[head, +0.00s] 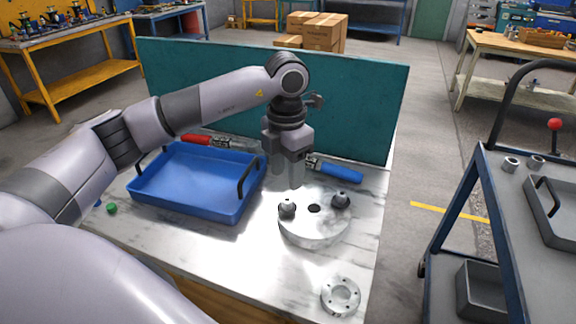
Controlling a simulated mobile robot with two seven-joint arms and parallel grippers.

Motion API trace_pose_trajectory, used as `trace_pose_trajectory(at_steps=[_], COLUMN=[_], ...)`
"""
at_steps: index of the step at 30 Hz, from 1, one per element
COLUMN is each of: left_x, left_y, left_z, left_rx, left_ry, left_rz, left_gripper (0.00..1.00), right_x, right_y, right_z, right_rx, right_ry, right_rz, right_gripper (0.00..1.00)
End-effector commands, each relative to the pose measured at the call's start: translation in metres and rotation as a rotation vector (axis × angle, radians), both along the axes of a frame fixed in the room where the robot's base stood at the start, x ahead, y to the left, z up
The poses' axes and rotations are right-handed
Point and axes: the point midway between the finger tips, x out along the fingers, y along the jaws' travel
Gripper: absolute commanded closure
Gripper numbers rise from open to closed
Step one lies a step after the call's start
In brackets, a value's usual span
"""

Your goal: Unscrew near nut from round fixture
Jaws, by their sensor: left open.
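The round fixture (318,230) is a pale grey disc on the marble-topped table, with a dark hole in its middle. A near nut (287,207) sits on its left front side, and another dark nut (341,199) sits on its right back side. My left gripper (289,180) points down just above and behind the near nut. Its fingers are open and I see nothing between them. I cannot tell whether a fingertip touches the fixture. My right gripper is not in view.
A blue tray (158,202) with dark handles stands left of the fixture. A ring flange (341,295) lies at the front right. A red-handled tool (196,139) and a blue-handled tool (341,173) lie by the teal panel (371,115). A blue cart (492,225) stands right.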

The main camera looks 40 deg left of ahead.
Motion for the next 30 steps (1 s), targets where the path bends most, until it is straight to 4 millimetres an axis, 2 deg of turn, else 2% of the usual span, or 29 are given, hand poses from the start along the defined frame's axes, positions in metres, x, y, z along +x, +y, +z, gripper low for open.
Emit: trace_pose_trajectory(at_steps=[1,9,15,30], left_x=[0.0,0.0,0.0,0.0], left_y=[0.0,0.0,0.0,0.0], left_z=[-0.011,-0.044,-0.062,-0.065], left_rx=[0.0,-0.001,-0.001,-0.002], left_ry=[0.001,0.001,-0.001,0.0], left_rz=[0.0,0.0,0.0,-0.001], left_gripper=[0.51,0.51,0.51,0.51], right_x=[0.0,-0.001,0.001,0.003], right_y=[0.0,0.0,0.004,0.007], right_z=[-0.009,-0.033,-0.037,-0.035], right_rx=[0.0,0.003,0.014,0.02], right_ry=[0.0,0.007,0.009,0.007], right_rz=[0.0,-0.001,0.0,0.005], right_gripper=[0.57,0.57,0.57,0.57])
